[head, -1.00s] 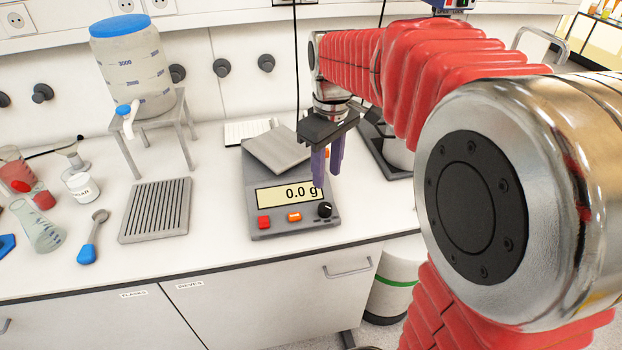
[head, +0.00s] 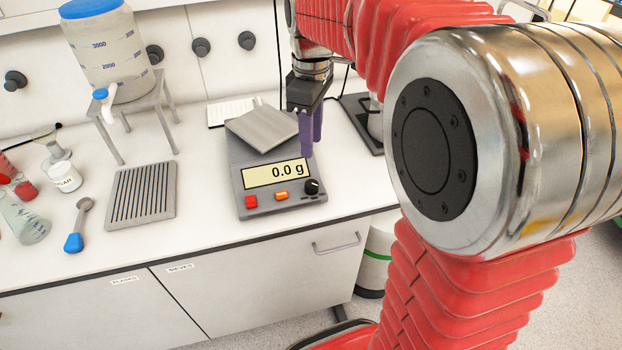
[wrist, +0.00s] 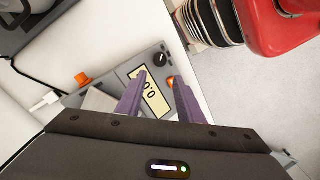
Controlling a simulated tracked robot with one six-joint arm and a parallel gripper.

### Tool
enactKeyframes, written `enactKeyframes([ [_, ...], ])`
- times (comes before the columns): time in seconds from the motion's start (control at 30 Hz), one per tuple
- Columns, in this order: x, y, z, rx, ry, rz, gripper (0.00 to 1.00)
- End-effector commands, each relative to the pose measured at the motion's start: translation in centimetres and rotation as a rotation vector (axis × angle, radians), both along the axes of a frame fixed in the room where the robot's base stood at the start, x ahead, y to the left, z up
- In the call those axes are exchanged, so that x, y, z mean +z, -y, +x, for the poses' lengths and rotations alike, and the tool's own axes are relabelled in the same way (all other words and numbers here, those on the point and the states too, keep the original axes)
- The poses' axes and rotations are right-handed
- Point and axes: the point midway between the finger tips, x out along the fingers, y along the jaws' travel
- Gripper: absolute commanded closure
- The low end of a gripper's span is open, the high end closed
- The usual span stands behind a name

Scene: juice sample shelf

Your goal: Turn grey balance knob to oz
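The knob also shows in the wrist view (wrist: 160,60), just beyond the fingertips. My gripper (head: 312,149) points down above the balance's right side. Its two purple fingers are apart and empty in the wrist view (wrist: 159,80), and do not touch the knob.
A red button (head: 251,202) and an orange button (head: 282,195) sit left of the knob. A ribbed grey mat (head: 142,192), a blue spoon (head: 76,234) and a stand with a large bottle (head: 108,50) are further left. The worktop's front edge is close below the balance.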

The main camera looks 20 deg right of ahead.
Motion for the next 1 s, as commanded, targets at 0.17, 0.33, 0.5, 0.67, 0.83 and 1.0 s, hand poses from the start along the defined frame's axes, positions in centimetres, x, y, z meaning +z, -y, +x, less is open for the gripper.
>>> enactKeyframes([
  [0.17,-2.1,0.0,-0.1,0.0,-0.002,0.001,0.66],
  [0.33,-4.7,0.0,-0.1,-0.001,-0.004,0.0,0.66],
  [0.5,-7.3,-0.1,-0.1,-0.001,-0.002,0.001,0.66],
  [0.67,-9.8,-0.1,-0.1,-0.001,-0.002,0.001,0.66],
  [0.83,-12.0,-0.1,-0.1,-0.001,-0.002,0.001,0.66],
  [1.0,-13.0,-0.1,-0.1,-0.001,0.0,0.0,0.66],
])
